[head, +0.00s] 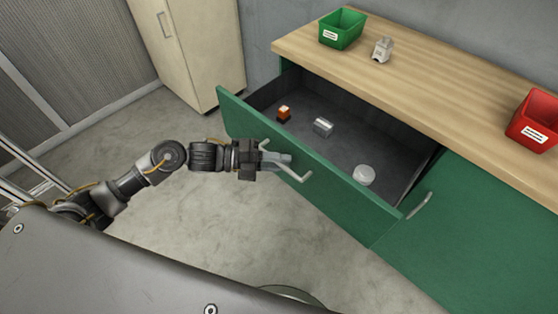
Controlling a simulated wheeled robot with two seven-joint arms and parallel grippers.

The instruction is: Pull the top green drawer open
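The top green drawer (345,186) is pulled out from the cabinet under a wooden top, and its dark inside shows. A pale bar handle (297,173) runs along its front. My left gripper (286,160) is at the handle, at its left part. Its fingers overlap the bar in the picture, and I cannot tell whether they are closed around it. My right gripper is not in view.
In the drawer lie an orange-brown item (284,113), a grey box (323,127) and a white round item (364,175). A green bin (343,28), a small pale device (383,49) and a red bin (535,120) stand on the wooden top (440,85). A green door with a handle (419,205) is at right. Floor before the drawer is clear.

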